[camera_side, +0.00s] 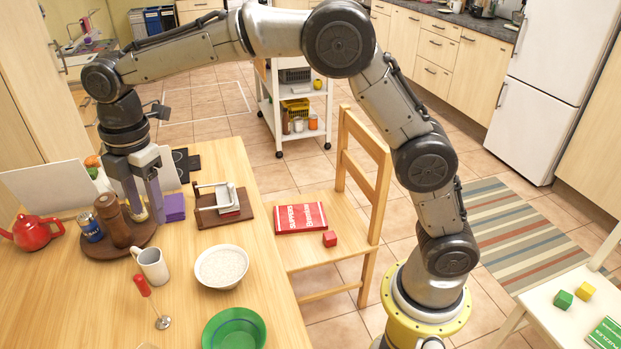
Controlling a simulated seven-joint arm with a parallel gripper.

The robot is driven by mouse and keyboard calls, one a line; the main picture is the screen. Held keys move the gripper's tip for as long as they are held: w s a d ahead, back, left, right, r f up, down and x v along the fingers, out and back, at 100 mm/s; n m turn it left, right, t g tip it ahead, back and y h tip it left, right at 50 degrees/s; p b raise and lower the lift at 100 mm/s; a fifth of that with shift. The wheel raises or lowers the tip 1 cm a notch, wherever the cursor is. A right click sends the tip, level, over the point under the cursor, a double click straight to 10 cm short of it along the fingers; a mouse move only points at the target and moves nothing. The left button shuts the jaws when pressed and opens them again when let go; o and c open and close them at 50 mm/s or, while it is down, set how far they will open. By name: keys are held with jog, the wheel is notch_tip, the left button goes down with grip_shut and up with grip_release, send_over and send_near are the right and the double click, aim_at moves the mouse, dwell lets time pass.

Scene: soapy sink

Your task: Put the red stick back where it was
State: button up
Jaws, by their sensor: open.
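A thin stick with a red handle and a metal whisk end (142,285) lies on the wooden table, in front of the grey mug; it is the only red stick-like thing I see. My gripper (152,218) points down at the far left part of the table, with its two fingers apart. It is over or beside the round brown tray (97,251), right of the brown mill (112,221) and left of the purple stack (174,208). A pale upright thing shows by the fingers; I cannot tell whether they touch it. The red stick is well apart from my gripper.
A grey mug (152,266), a white bowl with pale contents (221,267) and a green bowl (234,331) stand around the stick. A blue can (90,227), a red teapot (33,232) and a napkin holder (218,201) are farther back. The table's front left is clear.

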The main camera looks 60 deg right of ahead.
jog(key=s+d+r+m+t, duration=0.1)
jog(key=s+d+r+m, duration=0.35)
jog(key=s+d, duration=0.3)
jog(key=s+d+r+m+t, duration=0.2)
jog(key=s+d+r+m, duration=0.1)
jog(key=s+d+m, duration=0.4)
jog(key=s+d+f+m, duration=0.2)
jog(key=s+m, duration=0.1)
jog(key=s, duration=0.4)
jog(key=s+d+f+m+t, duration=0.1)
jog(key=s+d+f+m, duration=0.1)
jog(key=s, duration=0.6)
jog(key=shift+s+d+f+m+t, duration=0.15)
jog(key=shift+f+m+t, duration=0.15)
jog(key=shift+f+m, duration=0.6)
jog(key=shift+r+m, duration=0.25)
jog(key=shift+r, duration=0.05)
